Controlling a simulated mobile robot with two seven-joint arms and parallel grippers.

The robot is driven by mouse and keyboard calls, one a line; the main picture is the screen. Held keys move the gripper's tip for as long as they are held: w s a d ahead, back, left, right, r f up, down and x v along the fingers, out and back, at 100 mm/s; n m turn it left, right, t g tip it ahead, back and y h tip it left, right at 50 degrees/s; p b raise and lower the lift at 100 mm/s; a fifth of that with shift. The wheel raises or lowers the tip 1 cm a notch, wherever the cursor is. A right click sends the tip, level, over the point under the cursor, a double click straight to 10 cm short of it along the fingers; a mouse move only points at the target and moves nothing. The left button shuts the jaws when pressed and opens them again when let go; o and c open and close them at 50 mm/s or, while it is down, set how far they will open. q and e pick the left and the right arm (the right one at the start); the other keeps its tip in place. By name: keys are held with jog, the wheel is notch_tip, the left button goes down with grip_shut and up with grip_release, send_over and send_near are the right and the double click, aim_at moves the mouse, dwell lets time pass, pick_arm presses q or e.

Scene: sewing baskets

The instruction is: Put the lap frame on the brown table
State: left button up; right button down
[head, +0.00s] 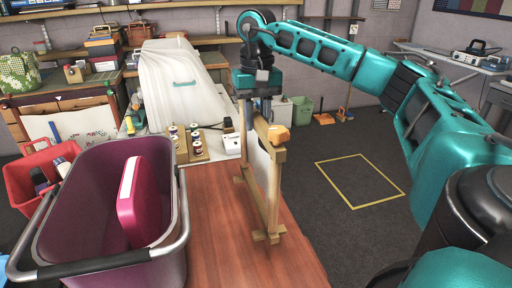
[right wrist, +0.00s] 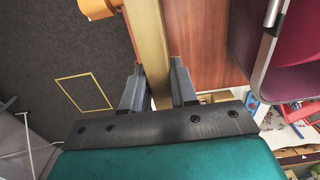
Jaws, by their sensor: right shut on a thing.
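The lap frame (head: 276,185) is a light wooden frame with a pale panel, standing upright over the right part of the brown table (head: 220,235). My right gripper (head: 262,115) is above it, shut on its top bar. In the right wrist view, my right gripper (right wrist: 156,82) has one finger on each side of the wooden bar of the lap frame (right wrist: 148,42). The brown table (right wrist: 205,45) shows beneath. The frame's feet are near the table's right edge; I cannot tell whether they touch the top. My left gripper is not in view.
A purple basket (head: 85,190) with a pink box-shaped thing (head: 145,200) stands at the left. A wooden rack of spools (head: 185,150) and a white box (head: 232,143) are behind the table. A yellow floor outline (head: 360,181) lies on open floor at right.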

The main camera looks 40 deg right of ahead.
aim_at(257, 142)
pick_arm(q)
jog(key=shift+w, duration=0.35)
pick_arm(e)
jog(key=shift+f, duration=3.2)
jog(key=shift+f+b, duration=0.15)
jog(key=shift+b, duration=0.15)
jog(key=c, duration=0.9)
grip_release()
pick_arm(q)
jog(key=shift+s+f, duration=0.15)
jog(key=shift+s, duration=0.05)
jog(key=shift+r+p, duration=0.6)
jog(key=shift+p, duration=0.1)
pick_arm(e)
notch_tip(257, 142, up, 12)
jog(key=shift+r, duration=0.15)
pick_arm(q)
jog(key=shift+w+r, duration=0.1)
